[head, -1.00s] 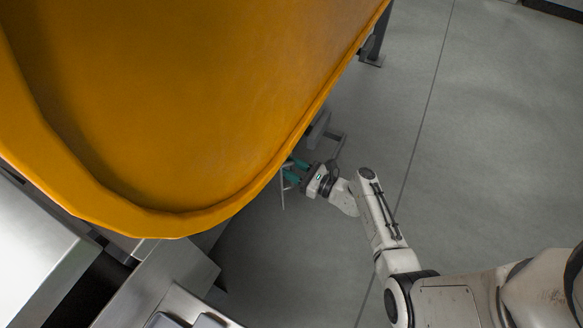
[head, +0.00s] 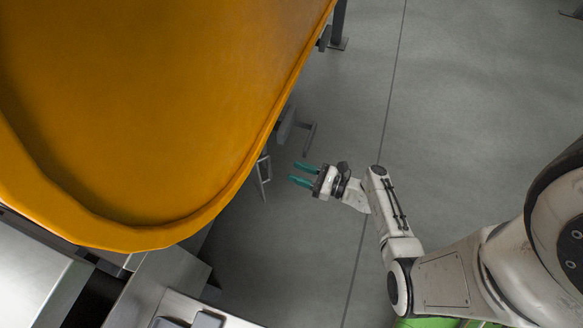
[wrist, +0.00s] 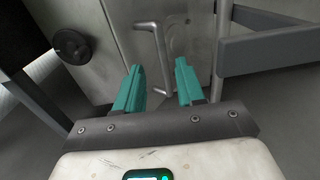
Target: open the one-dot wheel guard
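A pale bar handle (head: 263,176) sticks out beneath the orange body's edge in the head view. In the wrist view the handle (wrist: 163,62) stands upright on a grey metal panel (wrist: 195,38), which may be the wheel guard. My gripper (head: 297,174) is open and empty, a short gap to the right of the handle. In the wrist view the handle shows between the teal fingers of my gripper (wrist: 159,78), ahead of their tips and apart from them. The panel's edges are partly out of view.
The large orange body (head: 150,110) overhangs the left side. A dark round knob (wrist: 71,44) is left of the handle and a grey beam (wrist: 262,48) is at right. A floor bracket (head: 305,133) stands beyond the handle. Open floor (head: 480,120) lies right.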

